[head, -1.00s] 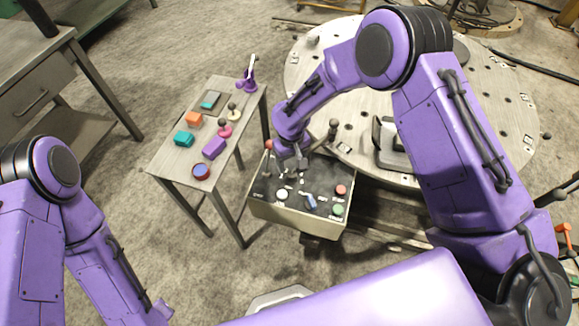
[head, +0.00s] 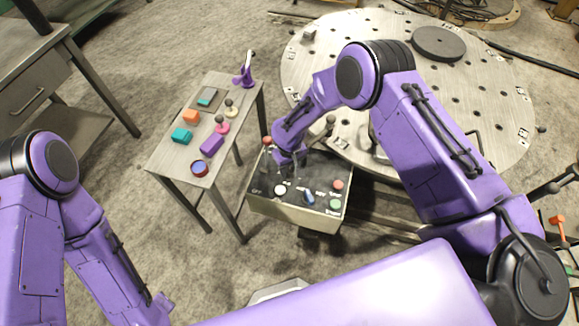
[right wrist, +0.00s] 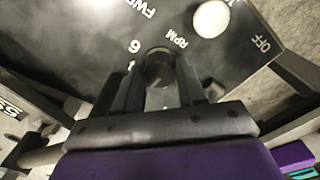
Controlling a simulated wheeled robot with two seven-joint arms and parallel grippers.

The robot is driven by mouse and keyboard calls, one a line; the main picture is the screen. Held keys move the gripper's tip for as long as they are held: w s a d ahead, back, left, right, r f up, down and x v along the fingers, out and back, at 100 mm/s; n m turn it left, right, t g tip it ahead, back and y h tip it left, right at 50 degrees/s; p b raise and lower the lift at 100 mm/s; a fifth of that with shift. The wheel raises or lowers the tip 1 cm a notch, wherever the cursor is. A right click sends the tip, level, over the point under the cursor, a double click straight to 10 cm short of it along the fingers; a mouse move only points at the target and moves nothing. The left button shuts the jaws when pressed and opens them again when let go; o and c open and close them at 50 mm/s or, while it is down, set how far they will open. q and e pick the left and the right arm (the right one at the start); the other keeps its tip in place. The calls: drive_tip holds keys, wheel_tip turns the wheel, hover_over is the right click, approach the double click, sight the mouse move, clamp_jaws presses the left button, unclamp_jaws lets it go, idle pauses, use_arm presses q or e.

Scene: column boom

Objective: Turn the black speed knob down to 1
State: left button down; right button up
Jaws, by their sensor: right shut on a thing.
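The control box (head: 276,209) stands beside the round metal table, its dark sloped panel facing up. My right gripper (head: 284,170) reaches down onto the panel's left part. In the right wrist view its two fingers (right wrist: 158,82) are shut on the round black knob (right wrist: 158,66), one on each side. "RPM" and a numeral, a 6 or an upside-down 9, are printed close to the knob. The fingers hide much of the dial, and I cannot read where the knob points. In the head view the hand covers the knob. My left arm shows at the lower left, its fingers out of sight.
The panel also has a white knob (head: 281,190), a blue switch (head: 309,196), a red button (head: 338,185) and a green button (head: 336,203). A red-topped lever (head: 267,141) stands behind. A small table (head: 169,158) with several coloured pieces is to the left.

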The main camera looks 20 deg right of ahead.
drive_tip(key=n+b, duration=0.1)
drive_tip(key=n, duration=0.2)
drive_tip(key=shift+f+n+b, duration=0.1)
drive_tip(key=shift+n+b, duration=0.2)
drive_tip(key=shift+n, duration=0.1)
drive_tip(key=n+b, duration=0.1)
drive_tip(key=n, duration=0.3)
drive_tip(key=shift+n, duration=0.3)
drive_tip(key=n+b, duration=0.1)
drive_tip(key=n, duration=0.3)
drive_tip(key=shift+n+b, duration=0.35)
drive_tip(key=shift+n, duration=2.45)
drive_tip(key=o, duration=1.1)
drive_tip(key=shift+c, duration=0.2)
